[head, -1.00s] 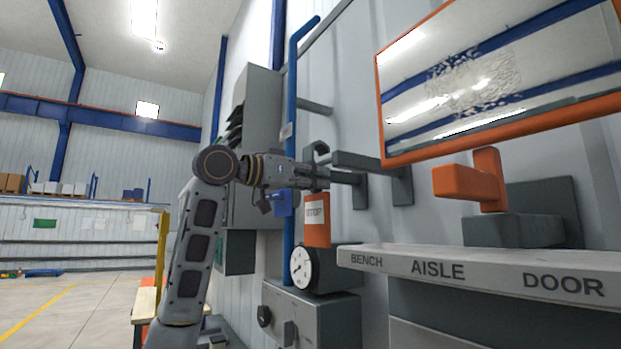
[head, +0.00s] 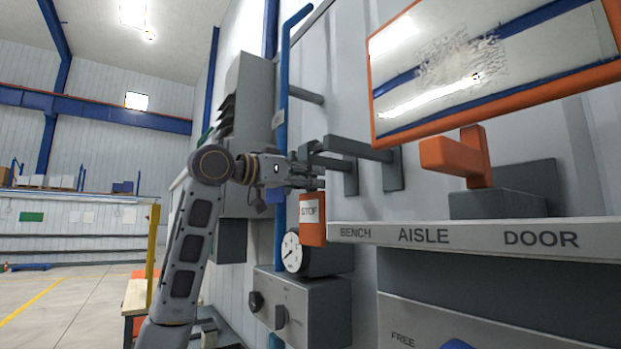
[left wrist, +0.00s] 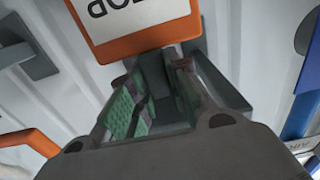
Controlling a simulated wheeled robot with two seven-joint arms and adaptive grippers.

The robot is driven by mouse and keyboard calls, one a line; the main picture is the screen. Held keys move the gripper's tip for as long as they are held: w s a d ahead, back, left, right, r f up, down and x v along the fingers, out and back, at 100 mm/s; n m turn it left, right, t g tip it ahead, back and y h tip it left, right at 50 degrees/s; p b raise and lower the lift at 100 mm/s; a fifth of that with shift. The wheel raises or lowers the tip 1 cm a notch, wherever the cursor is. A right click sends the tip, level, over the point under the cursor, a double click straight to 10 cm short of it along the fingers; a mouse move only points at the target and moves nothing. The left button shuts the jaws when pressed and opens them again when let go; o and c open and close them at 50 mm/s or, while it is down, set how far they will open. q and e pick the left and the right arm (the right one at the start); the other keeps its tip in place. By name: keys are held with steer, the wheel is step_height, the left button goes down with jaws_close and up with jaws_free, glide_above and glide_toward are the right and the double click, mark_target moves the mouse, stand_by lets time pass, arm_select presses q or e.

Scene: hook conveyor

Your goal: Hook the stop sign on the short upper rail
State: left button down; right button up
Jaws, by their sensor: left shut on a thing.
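The stop sign (head: 313,235) is an orange plate with a white STOP label, hanging upright below my left gripper (head: 318,184). The gripper is shut on the sign's dark upper part. A dark curved hook (head: 304,150) shows just above the fingers, near the free ends of two dark wall rails. One rail (head: 360,149) reaches further right; the other (head: 334,163) is just below it. I cannot tell whether the hook touches either rail. In the left wrist view the sign (left wrist: 135,22) appears upside down beyond the green-padded fingers (left wrist: 155,95). My right gripper is out of view.
A grey peg (head: 305,94) sits higher on the wall, beside a blue pipe (head: 281,130). A labelled ledge (head: 470,237), orange bracket (head: 460,157) and orange-framed mirror (head: 490,65) are right.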

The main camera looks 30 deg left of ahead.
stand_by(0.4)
arm_select(q)
steer(key=c, duration=1.3)
jaws_free()
steer(key=shift+v, duration=6.05)
